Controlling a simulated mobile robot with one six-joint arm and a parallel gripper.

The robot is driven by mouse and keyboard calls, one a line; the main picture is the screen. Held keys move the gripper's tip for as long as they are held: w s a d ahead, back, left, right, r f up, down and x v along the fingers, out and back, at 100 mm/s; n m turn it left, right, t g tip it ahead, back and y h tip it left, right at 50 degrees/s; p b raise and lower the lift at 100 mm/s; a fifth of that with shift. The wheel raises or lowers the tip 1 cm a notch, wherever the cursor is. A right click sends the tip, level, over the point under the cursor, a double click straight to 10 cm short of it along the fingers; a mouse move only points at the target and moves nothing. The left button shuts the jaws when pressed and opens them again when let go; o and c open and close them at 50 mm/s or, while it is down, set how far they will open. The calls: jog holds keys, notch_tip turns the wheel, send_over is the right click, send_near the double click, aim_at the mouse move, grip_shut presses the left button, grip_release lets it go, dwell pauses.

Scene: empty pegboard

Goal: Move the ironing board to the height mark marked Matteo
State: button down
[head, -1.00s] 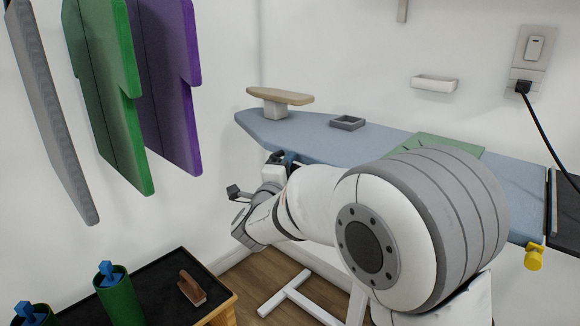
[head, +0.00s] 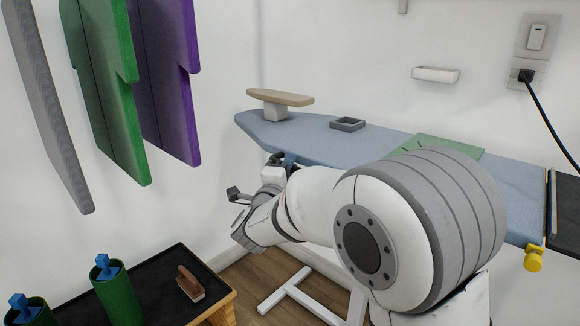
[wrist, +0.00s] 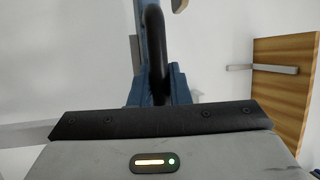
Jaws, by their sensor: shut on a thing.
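The ironing board (head: 320,140) has a light blue top on white legs (head: 287,290) and stands level along the back wall. My gripper (head: 282,160) is at its front edge near the narrow left end. In the wrist view my gripper (wrist: 158,88) is shut on a dark curved bar (wrist: 155,40) between blue fingers. The grip itself is mostly hidden by my wrist in the head view. My arm covers part of the board's front edge. I see no readable height mark or name in either view.
A small sleeve board (head: 280,97), a grey tray (head: 347,124) and a green cloth (head: 440,147) are on the board. A yellow knob (head: 534,259) is at its right. A black-topped cart (head: 150,290) stands at lower left. Boards hang left. A black cord hangs from the outlet (head: 525,75).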

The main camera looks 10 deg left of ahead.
notch_tip(320, 180, down, 3)
jog(key=shift+r+b, duration=0.15)
jog(key=shift+b, duration=0.15)
jog(key=c, duration=1.4)
grip_release()
jog(key=shift+r, duration=0.2)
jog(key=shift+o, duration=0.2)
jog(key=p+v, duration=0.2)
jog(key=v, duration=0.6)
